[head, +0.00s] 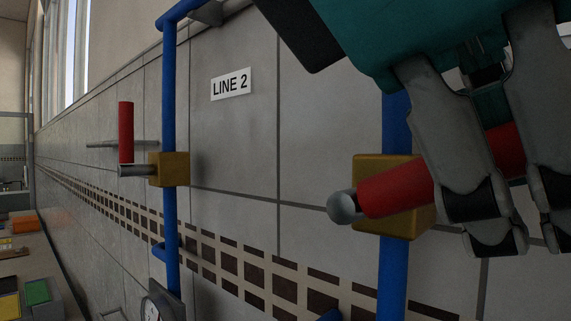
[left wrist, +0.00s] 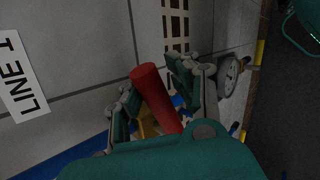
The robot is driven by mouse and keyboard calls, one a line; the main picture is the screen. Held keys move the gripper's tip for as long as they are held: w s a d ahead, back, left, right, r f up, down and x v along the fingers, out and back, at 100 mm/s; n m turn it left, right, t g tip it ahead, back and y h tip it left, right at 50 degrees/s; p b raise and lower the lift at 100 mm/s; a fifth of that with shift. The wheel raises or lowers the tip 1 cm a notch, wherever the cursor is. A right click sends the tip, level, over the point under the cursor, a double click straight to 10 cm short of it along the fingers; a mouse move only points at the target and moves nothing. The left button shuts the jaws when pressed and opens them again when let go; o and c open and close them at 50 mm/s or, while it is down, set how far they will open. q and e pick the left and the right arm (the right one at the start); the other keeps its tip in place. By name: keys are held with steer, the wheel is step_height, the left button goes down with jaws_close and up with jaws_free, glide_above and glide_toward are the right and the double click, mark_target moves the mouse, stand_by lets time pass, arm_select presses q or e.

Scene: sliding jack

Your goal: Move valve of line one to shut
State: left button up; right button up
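The line one valve has a red handle (head: 395,189) on a yellow block (head: 378,165) on the right blue pipe (head: 394,280). The handle lies across the pipe, tilted slightly up to the right. My left gripper (head: 528,236) reaches down from the upper right, one finger in front of part of the handle. In the left wrist view the red handle (left wrist: 152,95) stands between the spread fingers, with the LINE 1 sign (left wrist: 20,80) to the left. The fingers look open around it; contact cannot be told. My right gripper is not in view.
Another blue pipe (head: 169,90) at left carries a valve with an upright red handle (head: 126,132), beside the LINE 2 sign (head: 231,84). A gauge (head: 155,308) sits low on that pipe. The tiled wall is close behind. A bench with coloured items (head: 36,292) stands far left.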

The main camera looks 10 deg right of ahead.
arm_select(q)
steer(key=o, duration=0.3)
steer(key=shift+s+a, duration=0.15)
steer(key=shift+o, duration=0.2)
steer(key=shift+r, duration=0.3)
steer(key=v, duration=1.1)
steer(key=shift+a, duration=0.25)
steer(key=shift+s+r, duration=0.1)
